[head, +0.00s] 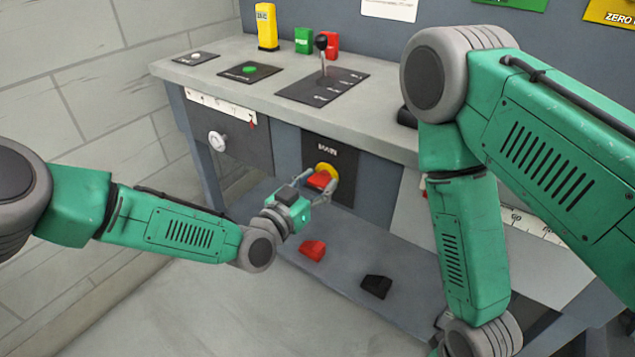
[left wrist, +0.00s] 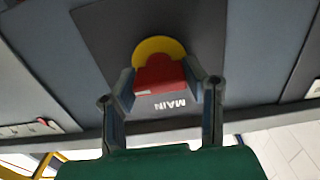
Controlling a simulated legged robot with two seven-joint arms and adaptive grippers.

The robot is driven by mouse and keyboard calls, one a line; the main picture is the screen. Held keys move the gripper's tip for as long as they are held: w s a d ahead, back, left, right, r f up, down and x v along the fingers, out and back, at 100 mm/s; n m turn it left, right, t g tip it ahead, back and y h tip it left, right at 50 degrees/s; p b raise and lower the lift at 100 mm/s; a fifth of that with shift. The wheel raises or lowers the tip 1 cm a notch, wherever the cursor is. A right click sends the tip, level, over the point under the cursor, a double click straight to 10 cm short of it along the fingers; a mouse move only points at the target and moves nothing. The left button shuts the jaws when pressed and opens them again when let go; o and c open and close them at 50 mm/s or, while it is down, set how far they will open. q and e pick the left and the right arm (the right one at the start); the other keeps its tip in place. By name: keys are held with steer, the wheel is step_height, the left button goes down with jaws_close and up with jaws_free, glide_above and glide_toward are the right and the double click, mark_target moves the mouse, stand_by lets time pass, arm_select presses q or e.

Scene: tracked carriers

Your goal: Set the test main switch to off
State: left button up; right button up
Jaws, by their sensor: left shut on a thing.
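The main switch is a red handle (head: 319,181) on a yellow disc (head: 328,170), set in a dark panel marked MAIN (head: 345,157) on the bench front. In the left wrist view the red handle (left wrist: 160,77) stands in front of the yellow disc (left wrist: 158,46), with the MAIN lettering beside it. My left gripper (head: 322,184) is at the switch, its fingers on either side of the red handle and shut on it. The fingers also show in the left wrist view (left wrist: 165,92). My right arm hangs at the right of the head view; its gripper is out of view.
A red pedal (head: 312,250) and a black pedal (head: 376,286) are on the lower shelf. A white knob (head: 217,141) is left of the switch. The bench top (head: 230,100) carries a lever (head: 322,55), a green button (head: 249,69) and coloured blocks at the back.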

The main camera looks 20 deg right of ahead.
arm_select(q)
steer(key=shift+w, duration=0.1)
steer(key=n+b, duration=0.1)
steer(key=n, duration=0.2)
steer(key=shift+a+f+n+b, duration=0.15)
steer(key=shift+n+b, duration=0.2)
steer(key=shift+n, duration=0.05)
steer(key=n+b, duration=0.2)
steer(key=n, duration=0.3)
steer(key=shift+a+f+n, duration=0.1)
steer(key=shift+n, duration=0.2)
steer(key=n+b, duration=0.2)
steer(key=n, duration=0.2)
steer(key=shift+f+n, duration=0.1)
steer(key=shift+n, duration=0.2)
steer(key=shift+a+f+n+b, duration=0.1)
steer(key=shift+n+b, duration=1.1)
steer(key=shift+n, duration=0.8)
steer(key=o, duration=1.1)
steer(key=shift+o, duration=0.2)
steer(key=shift+a, duration=0.1)
steer(key=shift+r, duration=0.25)
